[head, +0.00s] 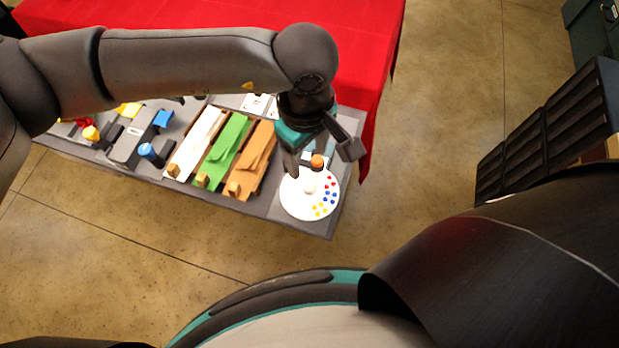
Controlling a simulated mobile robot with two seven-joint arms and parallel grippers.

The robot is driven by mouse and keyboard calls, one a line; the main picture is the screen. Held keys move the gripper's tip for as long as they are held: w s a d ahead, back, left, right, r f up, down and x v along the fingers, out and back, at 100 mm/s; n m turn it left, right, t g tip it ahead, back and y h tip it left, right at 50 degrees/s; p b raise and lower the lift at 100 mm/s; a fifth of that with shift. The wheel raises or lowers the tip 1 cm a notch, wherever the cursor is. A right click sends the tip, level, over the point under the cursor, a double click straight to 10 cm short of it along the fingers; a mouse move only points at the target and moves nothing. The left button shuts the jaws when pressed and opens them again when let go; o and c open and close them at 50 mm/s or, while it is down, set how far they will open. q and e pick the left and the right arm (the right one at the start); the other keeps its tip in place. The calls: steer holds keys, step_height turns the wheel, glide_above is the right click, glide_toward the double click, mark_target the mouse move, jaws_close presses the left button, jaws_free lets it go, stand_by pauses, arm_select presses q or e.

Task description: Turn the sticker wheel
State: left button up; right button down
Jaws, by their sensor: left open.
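The sticker wheel (298,203) is a white round disc with red, blue and yellow dots on its right side and a white knob (309,187) near its middle. It lies at the right end of the grey station board. An orange round piece (317,161) shows at its far edge. My left gripper (318,168) is open above the far part of the wheel, its fingers spread apart and pointing down. I cannot tell whether a finger touches the wheel or the orange piece. My right gripper is not in view.
Left of the wheel stand trays with white (196,143), green (224,150) and tan (253,158) sheets. Farther left are a grey device (133,134) and blue and yellow pieces. A red cloth (370,50) covers the surface behind. A dark ribbed case (540,125) stands at the right.

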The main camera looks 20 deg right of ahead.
mark_target(309, 185)
arm_select(q)
step_height(309, 185, down, 12)
steer(key=shift+d+r, duration=0.1)
steer(key=shift+d, duration=0.05)
stand_by(0.3)
jaws_close()
stand_by(0.4)
